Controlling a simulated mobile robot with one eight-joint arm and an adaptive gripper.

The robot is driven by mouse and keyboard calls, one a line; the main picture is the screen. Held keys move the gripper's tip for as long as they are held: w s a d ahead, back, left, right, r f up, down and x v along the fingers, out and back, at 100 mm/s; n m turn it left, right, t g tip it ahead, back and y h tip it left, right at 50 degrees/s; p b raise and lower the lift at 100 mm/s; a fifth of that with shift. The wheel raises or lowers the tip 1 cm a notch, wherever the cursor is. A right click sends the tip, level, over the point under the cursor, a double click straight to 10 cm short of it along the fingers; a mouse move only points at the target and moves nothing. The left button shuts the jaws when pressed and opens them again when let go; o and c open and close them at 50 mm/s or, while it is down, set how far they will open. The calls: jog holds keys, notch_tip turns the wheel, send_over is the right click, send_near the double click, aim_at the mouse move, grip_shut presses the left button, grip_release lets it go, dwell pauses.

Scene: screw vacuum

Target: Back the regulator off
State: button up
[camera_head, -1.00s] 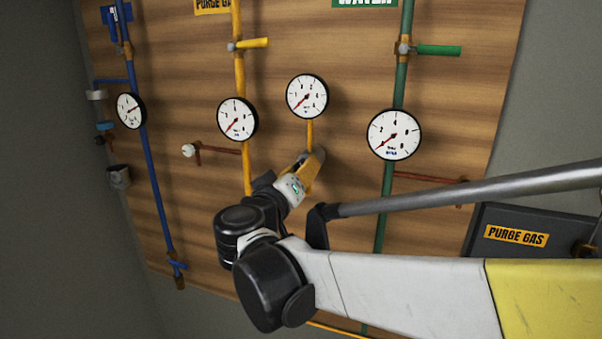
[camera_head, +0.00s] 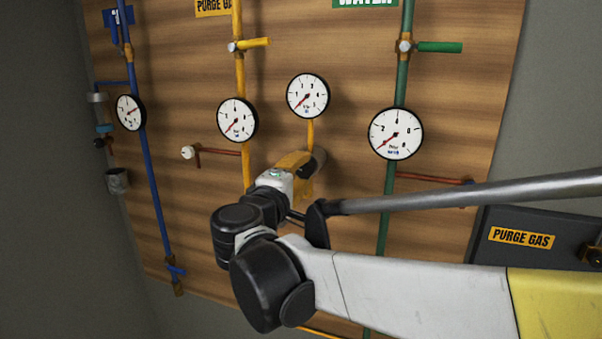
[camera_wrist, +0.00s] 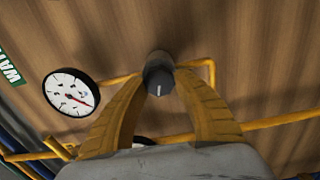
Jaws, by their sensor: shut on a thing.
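The regulator's dark round knob (camera_wrist: 159,80) shows in the wrist view with a short white mark on its face, pointing down in the picture. My gripper (camera_wrist: 161,76) has its two yellow fingers shut on the knob, one on each side. In the head view, my gripper (camera_head: 303,164) reaches the board just below a small gauge (camera_head: 307,96), and the dark end of the knob (camera_head: 319,158) shows beside the fingers. That gauge stands on a short yellow pipe, its red needle toward the lower left. It also shows in the wrist view (camera_wrist: 70,92).
A yellow purge gas pipe with a gauge (camera_head: 237,120) and a yellow valve handle (camera_head: 255,43) runs left of my gripper. The green water pipe with a larger gauge (camera_head: 396,133) runs to the right. A blue pipe (camera_head: 153,185) stands farther left.

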jog(key=shift+n, duration=1.6)
jog(key=o, duration=1.2)
jog(key=shift+c, duration=0.2)
jog(key=v, duration=1.2)
jog(key=shift+w+d+b, duration=0.1)
jog(key=shift+b, duration=0.2)
